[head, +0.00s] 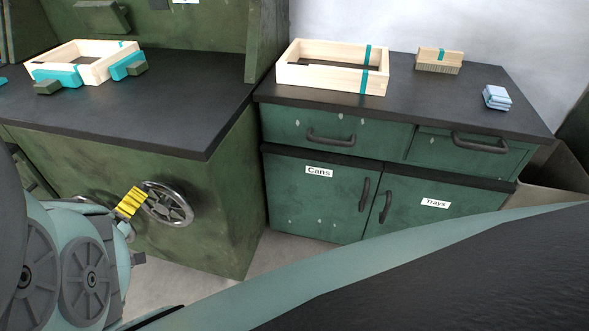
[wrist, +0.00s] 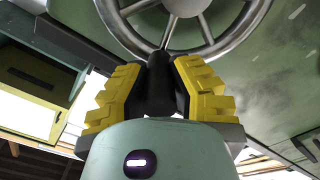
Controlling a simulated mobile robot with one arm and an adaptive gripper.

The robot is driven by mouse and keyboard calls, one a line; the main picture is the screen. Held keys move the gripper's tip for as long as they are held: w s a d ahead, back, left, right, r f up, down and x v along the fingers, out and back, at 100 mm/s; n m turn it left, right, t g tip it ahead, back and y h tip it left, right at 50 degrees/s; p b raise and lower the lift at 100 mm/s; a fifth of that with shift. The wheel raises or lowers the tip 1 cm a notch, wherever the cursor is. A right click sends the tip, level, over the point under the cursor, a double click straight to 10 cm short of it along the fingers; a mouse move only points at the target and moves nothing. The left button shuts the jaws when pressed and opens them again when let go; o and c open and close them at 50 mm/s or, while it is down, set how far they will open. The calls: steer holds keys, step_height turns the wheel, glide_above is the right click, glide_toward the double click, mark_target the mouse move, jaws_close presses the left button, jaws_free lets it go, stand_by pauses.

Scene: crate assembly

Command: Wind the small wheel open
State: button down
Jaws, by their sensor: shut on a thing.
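The small wheel (head: 167,204) is a grey metal handwheel with spokes on the side of the green cabinet. In the wrist view the wheel's rim and spokes (wrist: 208,46) fill the top of the picture. My gripper (head: 131,202) has yellow ribbed fingers and is at the wheel's left side. In the wrist view my gripper (wrist: 160,92) is shut on the wheel's black handle (wrist: 160,82), one finger on each side of it. The lower end of the handle is hidden behind my gripper's body.
The green cabinet (head: 215,205) carries a dark worktop with a wooden frame (head: 98,70) in teal clamps. To the right, a drawer unit (head: 310,215) holds another wooden frame (head: 290,72), a brush-like block (head: 438,66) and blue-white packs (head: 496,97). Floor shows between the two units.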

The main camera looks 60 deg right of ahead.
steer(key=w+a+f+n+b, duration=0.1)
steer(key=w+f+n+b, duration=0.3)
steer(key=n+b, duration=0.4)
steer(key=shift+a+f+n+b, duration=0.3)
steer(key=shift+f+n, duration=0.2)
steer(key=shift+n, duration=0.9)
steer(key=c, duration=0.7)
jaws_free()
steer(key=shift+d, duration=0.1)
steer(key=shift+c, duration=0.2)
steer(key=v, duration=1.2)
